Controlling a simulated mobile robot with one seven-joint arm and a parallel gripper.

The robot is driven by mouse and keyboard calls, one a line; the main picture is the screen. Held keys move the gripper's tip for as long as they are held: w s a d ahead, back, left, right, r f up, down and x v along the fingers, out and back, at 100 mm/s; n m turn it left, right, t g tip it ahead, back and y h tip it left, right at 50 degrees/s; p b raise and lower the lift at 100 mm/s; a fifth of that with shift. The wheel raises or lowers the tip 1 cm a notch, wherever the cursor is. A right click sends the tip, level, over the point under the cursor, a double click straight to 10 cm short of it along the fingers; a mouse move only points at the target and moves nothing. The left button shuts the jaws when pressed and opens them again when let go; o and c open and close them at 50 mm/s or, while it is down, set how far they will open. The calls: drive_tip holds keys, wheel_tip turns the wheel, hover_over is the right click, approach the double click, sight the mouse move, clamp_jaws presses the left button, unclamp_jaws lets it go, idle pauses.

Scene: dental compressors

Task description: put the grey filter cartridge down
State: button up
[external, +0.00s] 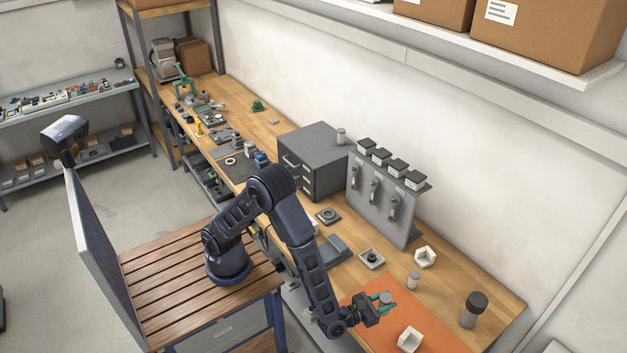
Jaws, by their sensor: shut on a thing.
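My gripper (384,303) is at the lower right in the external view, over the orange mat (372,336). Its green fingers are shut on a small grey cylinder, the grey filter cartridge (386,297), whose round top shows between them. The fingers hide its lower part, so I cannot tell whether it touches the mat. A similar small grey cylinder (413,281) stands upright to the right of the gripper, near the mat's back edge.
A white block-like holder (410,339) is at the mat's front right; another (425,257) stands behind. A square tray with a dark round part (371,258) and a grey panel with handles (380,200) stand behind. Bare wood lies around the jar.

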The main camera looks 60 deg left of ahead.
wheel_tip(320, 180, up, 8)
drive_tip(key=shift+r, duration=0.25)
wheel_tip(320, 180, up, 28)
drive_tip(key=w+a+n+y, duration=0.3)
drive_tip(key=w+a+y, duration=0.1)
drive_tip(key=w+a, duration=0.95)
drive_tip(key=w+a+n+y, duration=0.3)
drive_tip(key=w+a+y, duration=0.2)
drive_tip(key=w+a, duration=0.9)
drive_tip(key=w+a+n+g+y, duration=0.2)
drive_tip(key=w+a, duration=0.5)
drive_tip(key=a, duration=0.3)
drive_tip(key=w+a+n+g+y, duration=0.1)
drive_tip(key=w+a+y, duration=0.2)
drive_tip(key=w+a, duration=0.55)
drive_tip(key=n+g+y, duration=0.6)
drive_tip(key=n+g, duration=0.1)
drive_tip(key=g, duration=0.1)
hover_over(314, 134)
drive_tip(key=shift+s+d+f, duration=0.1)
drive_tip(key=shift+f, duration=12.7)
